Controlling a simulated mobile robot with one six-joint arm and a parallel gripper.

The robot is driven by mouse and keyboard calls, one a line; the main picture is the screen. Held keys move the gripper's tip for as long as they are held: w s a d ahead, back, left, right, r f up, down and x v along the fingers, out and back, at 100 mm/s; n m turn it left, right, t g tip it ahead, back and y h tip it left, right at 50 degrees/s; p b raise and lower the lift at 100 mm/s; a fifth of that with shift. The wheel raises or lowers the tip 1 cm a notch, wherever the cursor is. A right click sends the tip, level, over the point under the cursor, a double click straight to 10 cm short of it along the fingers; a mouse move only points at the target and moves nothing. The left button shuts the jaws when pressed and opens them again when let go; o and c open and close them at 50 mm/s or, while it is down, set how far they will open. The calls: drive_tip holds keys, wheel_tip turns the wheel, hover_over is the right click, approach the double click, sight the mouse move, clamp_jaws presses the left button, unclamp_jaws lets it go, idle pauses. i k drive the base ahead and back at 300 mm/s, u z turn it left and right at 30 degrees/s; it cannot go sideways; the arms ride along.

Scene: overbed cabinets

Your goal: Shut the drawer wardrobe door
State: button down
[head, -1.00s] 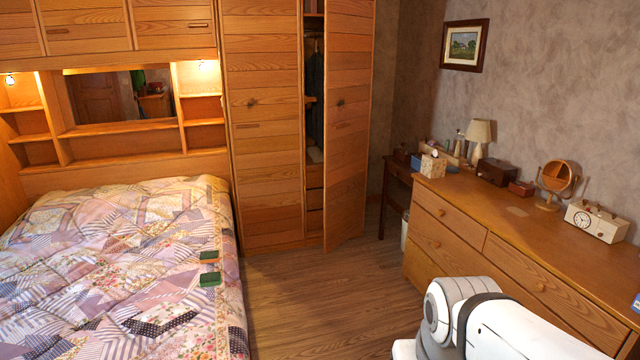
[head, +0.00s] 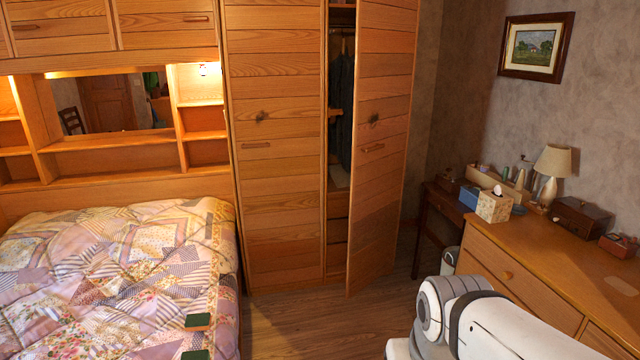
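The wardrobe's right door (head: 380,150) stands partly open, swung out towards me, with its hinge side on the right. A wooden bar handle (head: 372,148) is near its left edge. Through the gap I see hanging dark clothes (head: 341,95), a shelf and inner drawers (head: 337,232). The left wardrobe door (head: 275,140) is flush and shut. My white arm shows at the lower right, but my gripper is outside the frame.
A quilted bed (head: 110,270) fills the lower left, with two green objects on its edge. A wooden dresser (head: 520,275) stands at right, with a small dark table (head: 428,205) behind it.

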sight(387, 32)
drive_tip(key=z, duration=0.05)
drive_tip(key=i, duration=3)
drive_tip(key=z, duration=0.15)
